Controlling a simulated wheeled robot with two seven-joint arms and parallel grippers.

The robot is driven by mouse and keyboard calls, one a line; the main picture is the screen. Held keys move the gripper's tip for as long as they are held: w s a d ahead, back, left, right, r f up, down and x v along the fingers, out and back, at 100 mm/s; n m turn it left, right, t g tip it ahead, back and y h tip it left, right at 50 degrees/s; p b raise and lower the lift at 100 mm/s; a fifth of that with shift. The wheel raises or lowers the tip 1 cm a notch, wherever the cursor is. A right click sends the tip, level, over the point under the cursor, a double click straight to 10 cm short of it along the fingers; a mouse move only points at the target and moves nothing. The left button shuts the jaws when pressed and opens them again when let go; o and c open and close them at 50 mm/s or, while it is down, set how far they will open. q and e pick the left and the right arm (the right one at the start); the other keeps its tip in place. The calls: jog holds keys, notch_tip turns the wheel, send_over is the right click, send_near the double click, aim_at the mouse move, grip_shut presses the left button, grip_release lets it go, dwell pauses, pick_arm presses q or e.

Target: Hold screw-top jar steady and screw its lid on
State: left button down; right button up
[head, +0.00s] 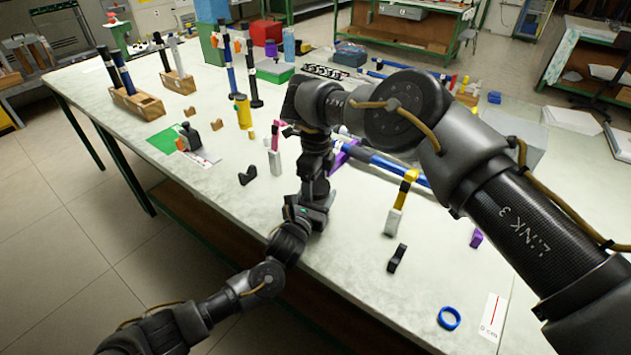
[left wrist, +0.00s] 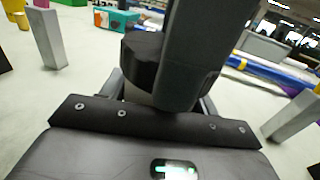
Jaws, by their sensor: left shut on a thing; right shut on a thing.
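My left gripper (head: 318,192) reaches in from the lower left to just above the table's front part. My right gripper (head: 316,160) comes down from above and meets it, pointing downward. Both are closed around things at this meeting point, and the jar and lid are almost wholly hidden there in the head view. In the left wrist view a dark, faceted, lid-like thing (left wrist: 142,58) sits just beyond my left palm, with a paler grey part (left wrist: 138,95) below it, perhaps the jar. A tall dark part of my right gripper (left wrist: 205,45) stands in front and covers much of it.
Around the grippers stand a grey block with a pink top (head: 275,160) and a grey block with a yellow top (head: 396,215). Small black pieces (head: 247,176), a blue ring (head: 449,318) and a long blue rod (head: 385,167) lie nearby. The table's front left edge is close.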

jog(key=m, duration=0.5)
jog(key=shift+m, duration=0.4)
jog(key=m, duration=0.8)
jog(key=shift+m, duration=0.3)
jog(key=m, duration=0.2)
jog(key=shift+m, duration=0.4)
jog(key=m, duration=1.4)
jog(key=shift+f+m, duration=0.1)
jog(key=shift+m, duration=0.3)
jog(key=o, duration=1.2)
jog(key=shift+c, duration=0.2)
